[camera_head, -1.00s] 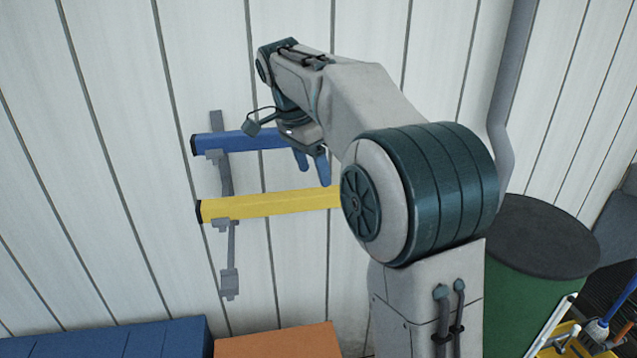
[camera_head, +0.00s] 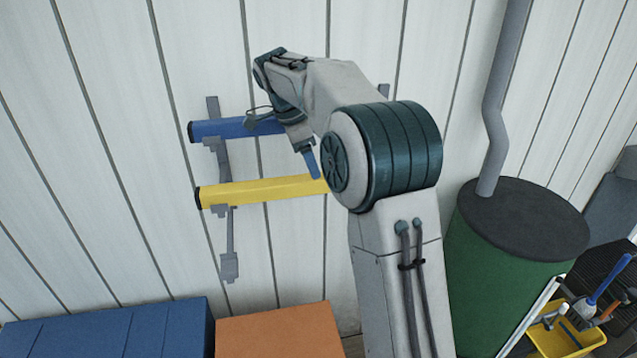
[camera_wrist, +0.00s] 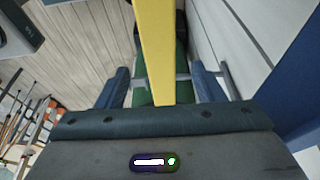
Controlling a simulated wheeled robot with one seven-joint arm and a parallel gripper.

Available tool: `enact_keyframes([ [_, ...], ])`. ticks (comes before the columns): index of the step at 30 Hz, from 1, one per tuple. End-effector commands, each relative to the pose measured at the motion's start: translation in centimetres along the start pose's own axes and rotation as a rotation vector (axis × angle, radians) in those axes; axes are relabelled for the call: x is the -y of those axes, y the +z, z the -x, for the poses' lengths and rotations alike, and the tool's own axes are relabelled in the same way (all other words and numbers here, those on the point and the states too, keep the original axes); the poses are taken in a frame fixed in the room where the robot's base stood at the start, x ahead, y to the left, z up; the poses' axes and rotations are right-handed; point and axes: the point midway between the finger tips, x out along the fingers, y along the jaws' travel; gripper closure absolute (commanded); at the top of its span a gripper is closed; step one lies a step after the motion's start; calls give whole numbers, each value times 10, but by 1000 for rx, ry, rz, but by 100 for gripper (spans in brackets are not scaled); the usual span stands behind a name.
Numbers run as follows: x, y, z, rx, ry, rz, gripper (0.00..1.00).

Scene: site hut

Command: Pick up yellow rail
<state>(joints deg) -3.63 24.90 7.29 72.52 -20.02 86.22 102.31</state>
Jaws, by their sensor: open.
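The yellow rail (camera_head: 262,190) lies level on grey wall brackets, below a blue rail (camera_head: 215,129). Its right part is hidden behind my arm. My gripper (camera_head: 312,165) is just above the yellow rail in the head view, fingers pointing down. In the wrist view the yellow rail (camera_wrist: 157,50) runs lengthwise between the two blue fingers of my gripper (camera_wrist: 160,88), with a gap on each side. The jaws are open and hold nothing.
Grey brackets (camera_head: 229,265) stick out from the white panelled wall. A blue box (camera_head: 110,330) and an orange box (camera_head: 280,333) stand below. A green drum (camera_head: 510,270) with a grey pipe (camera_head: 497,140) is at right, near a yellow tool bucket (camera_head: 555,340).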

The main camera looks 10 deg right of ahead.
Motion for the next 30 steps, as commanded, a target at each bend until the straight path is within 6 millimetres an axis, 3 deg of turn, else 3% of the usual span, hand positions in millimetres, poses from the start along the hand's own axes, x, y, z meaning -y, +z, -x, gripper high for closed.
enact_keyframes([
  [5, 0, -1, -10, 0, 2, -1, 38],
  [15, 0, -2, -52, 0, 1, 0, 38],
  [23, 0, -1, -55, 1, -1, 0, 38],
  [27, 0, -1, -55, 0, 0, 0, 77],
  [30, 0, -1, -55, 0, 0, 0, 100],
])
